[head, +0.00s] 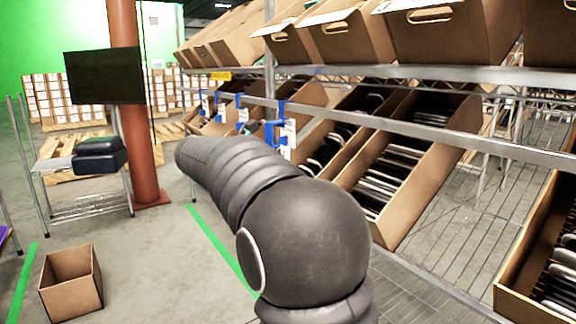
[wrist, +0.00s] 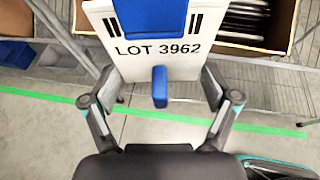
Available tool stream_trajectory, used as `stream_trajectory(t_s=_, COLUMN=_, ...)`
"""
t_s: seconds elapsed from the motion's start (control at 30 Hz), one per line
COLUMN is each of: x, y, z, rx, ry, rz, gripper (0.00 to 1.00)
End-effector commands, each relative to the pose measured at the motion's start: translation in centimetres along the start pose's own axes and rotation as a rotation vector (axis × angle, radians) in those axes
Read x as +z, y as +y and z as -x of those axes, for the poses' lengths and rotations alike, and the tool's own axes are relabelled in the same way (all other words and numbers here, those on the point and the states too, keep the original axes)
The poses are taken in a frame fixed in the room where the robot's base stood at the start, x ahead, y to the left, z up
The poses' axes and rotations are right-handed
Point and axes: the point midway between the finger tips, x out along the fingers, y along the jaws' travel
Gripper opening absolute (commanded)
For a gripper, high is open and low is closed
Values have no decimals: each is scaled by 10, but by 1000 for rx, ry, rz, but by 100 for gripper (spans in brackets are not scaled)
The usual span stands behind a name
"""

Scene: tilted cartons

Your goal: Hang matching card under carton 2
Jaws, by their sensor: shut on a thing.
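A white card (wrist: 185,68) with black bars and the text "LOT 3962" is in the wrist view. A blue clip (wrist: 150,14) covers its upper middle, and a small blue tab (wrist: 160,87) shows below the text. My gripper (wrist: 161,80) is shut on the card, with one finger at each side edge. In the head view, white cards with blue clips (head: 280,128) hang along the shelf's front rail, another of them farther left (head: 240,108). Their print is too small to read.
Tilted open cartons (head: 408,168) with dark flat items stand on the lower shelf, more cartons (head: 435,32) above. The metal rail (head: 400,127) runs along their front. An open box (head: 70,282) is on the floor at left.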

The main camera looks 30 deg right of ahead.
Motion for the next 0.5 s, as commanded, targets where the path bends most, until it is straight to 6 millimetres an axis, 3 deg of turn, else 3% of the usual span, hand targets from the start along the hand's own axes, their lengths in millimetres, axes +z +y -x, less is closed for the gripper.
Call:
stream_trajectory(t_s=0.1, x=25, y=-29, z=5, rx=-105, ry=0, rz=-50, gripper=55)
stream_trajectory(t_s=0.2, x=37, y=-44, z=12, rx=-146, ry=1, rz=-65, gripper=55)
stream_trajectory(t_s=0.5, x=46, y=-54, z=15, rx=-163, ry=0, rz=-69, gripper=55)
